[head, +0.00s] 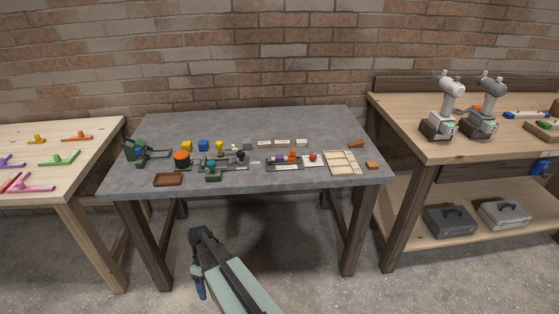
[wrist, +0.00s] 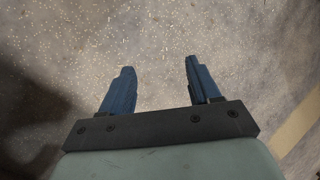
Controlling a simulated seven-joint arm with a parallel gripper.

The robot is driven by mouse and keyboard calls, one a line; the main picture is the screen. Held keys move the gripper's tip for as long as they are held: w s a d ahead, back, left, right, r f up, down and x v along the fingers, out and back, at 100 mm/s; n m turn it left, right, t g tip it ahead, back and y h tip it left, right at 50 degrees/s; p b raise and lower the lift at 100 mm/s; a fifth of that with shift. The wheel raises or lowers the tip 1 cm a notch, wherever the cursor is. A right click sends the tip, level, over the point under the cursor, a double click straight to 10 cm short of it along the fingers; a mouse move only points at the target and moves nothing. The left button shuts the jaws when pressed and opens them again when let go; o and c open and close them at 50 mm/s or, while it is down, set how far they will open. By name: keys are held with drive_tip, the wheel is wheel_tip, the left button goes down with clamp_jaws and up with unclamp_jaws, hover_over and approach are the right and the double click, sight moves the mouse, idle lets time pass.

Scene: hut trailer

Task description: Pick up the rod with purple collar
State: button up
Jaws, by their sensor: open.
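My gripper (wrist: 160,64) is open and empty in the wrist view, its two blue fingers apart over bare floor. In the head view my gripper (head: 200,288) hangs low in front of the grey table (head: 270,125), apart from everything on it. I cannot make out for certain a rod with a purple collar. A small purple piece (head: 280,159) sits beside orange ones in a dark holder on the grey table. Another purple piece (head: 9,161), long with a raised part, lies on the left wooden bench. Both are too small to tell more.
Several small blocks, a brown tray (head: 168,180), a green fixture (head: 150,153) and a pale divided tray (head: 345,168) crowd the grey table. Coloured pieces lie on the left bench (head: 75,148). The right bench (head: 400,130) holds two small robot arms. The floor around my gripper is clear.

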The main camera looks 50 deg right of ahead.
drive_tip(key=w+d+r+n+t, duration=0.1)
drive_tip(key=w+d+r, duration=0.7)
drive_tip(key=d+r, duration=0.35)
wheel_tip(320, 180, up, 29)
drive_tip(key=n+t+h, duration=0.3)
drive_tip(key=n, duration=0.3)
hover_over(279, 157)
drive_tip(key=f, duration=1.3)
drive_tip(key=shift+d, duration=0.2)
clamp_jaws()
